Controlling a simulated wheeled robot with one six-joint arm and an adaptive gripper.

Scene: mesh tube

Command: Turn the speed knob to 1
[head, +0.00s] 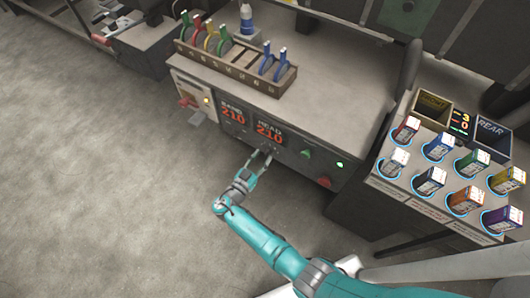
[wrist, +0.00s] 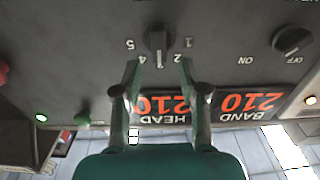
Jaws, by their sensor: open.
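The speed knob (wrist: 158,38) is a dark round knob on the grey panel, upside down in the wrist view. Digits 5, 4, 2 and 1 show around it, and its white mark points between 4 and 2, where 3 would be. My gripper (wrist: 158,68) is open, its two fingertips on either side just short of the knob, with a gap between them and no visible contact. In the head view my gripper (head: 263,155) is at the front panel of the machine (head: 325,115); the knob is too small there to read.
Band and head displays (head: 268,131) read 210. An on/off knob (wrist: 292,40) lies to one side; a green button (head: 306,152) and red button (head: 324,182) lie to the other.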

